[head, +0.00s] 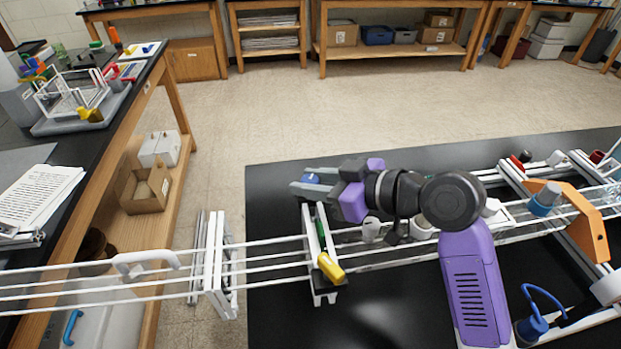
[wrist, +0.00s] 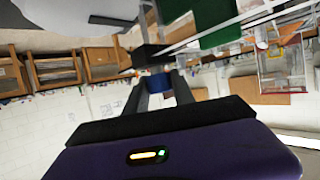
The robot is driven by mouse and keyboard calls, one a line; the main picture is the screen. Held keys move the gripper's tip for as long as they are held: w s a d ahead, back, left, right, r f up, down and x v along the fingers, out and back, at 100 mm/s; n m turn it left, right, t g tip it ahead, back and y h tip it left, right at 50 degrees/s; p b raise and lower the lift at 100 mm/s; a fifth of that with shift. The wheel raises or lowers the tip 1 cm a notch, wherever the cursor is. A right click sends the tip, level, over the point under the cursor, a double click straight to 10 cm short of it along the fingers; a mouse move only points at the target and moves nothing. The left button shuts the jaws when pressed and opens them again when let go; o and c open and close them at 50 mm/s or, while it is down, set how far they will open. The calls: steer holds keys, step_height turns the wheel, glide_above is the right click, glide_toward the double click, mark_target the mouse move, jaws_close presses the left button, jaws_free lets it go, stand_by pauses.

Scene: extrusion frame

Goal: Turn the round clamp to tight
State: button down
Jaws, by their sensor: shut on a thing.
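My gripper (head: 306,181) reaches left over the far end of a white crosspiece on the extrusion frame. Its jaws are shut on a small blue knob (head: 311,178), which looks like the round clamp. In the wrist view, the blue knob (wrist: 158,83) sits between my two fingers (wrist: 160,92), just below a dark block (wrist: 150,56). The fingers hide its sides, and I cannot read how far it is turned.
White rails (head: 270,265) run across the frame. An orange bracket (head: 587,225) stands at the right. The black tabletop (head: 380,315) is clear in front.

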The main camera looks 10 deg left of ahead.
stand_by(0.3)
steer(key=c, duration=1.1)
jaws_free()
steer(key=shift+o, duration=0.2)
steer(key=b+v, duration=0.1)
steer(key=v, duration=0.6)
steer(key=shift+s+d+b, duration=0.2)
steer(key=shift+d+b, duration=0.1)
steer(key=shift+b, duration=0.1)
steer(key=shift+r, duration=0.15)
